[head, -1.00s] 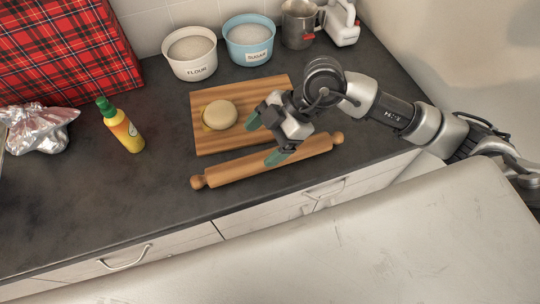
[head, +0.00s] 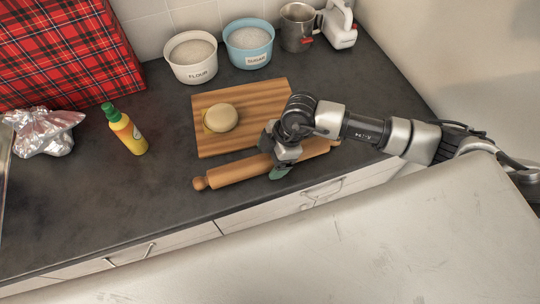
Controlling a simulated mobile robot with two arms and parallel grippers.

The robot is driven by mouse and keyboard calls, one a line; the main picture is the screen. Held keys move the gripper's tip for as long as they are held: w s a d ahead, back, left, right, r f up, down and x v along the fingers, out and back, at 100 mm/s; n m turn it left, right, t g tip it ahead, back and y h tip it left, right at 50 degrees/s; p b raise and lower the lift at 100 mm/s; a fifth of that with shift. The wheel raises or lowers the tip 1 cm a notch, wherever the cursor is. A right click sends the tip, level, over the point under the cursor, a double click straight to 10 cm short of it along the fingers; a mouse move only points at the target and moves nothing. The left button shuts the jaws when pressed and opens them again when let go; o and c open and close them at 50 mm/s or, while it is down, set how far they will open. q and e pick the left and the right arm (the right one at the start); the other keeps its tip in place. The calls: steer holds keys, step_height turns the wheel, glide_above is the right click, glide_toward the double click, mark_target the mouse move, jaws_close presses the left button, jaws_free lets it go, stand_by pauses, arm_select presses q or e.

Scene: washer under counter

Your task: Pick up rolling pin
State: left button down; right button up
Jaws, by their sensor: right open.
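The wooden rolling pin (head: 235,173) lies on the dark counter along the front edge of the cutting board, near the counter's front edge. My right gripper (head: 276,164) is over the middle of the pin, pointing down. One green fingertip shows at the near side of the pin. The other fingertip is hidden behind the gripper's body. The jaws are open, and I cannot tell whether they touch the pin. My arm hides part of the pin's right half. My left gripper is not in view.
A wooden cutting board (head: 255,97) holds a ball of dough (head: 221,118). Behind it stand a flour bowl (head: 193,62), a sugar bowl (head: 249,47), a metal jug (head: 297,28) and a white mixer (head: 340,25). A yellow bottle (head: 124,132) stands left. The front-left counter (head: 90,205) is clear.

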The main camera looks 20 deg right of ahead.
steer(key=shift+a+f, duration=0.2)
steer(key=shift+f, duration=0.3)
steer(key=shift+r, duration=0.1)
steer(key=c, duration=1)
steer(key=shift+r, duration=0.1)
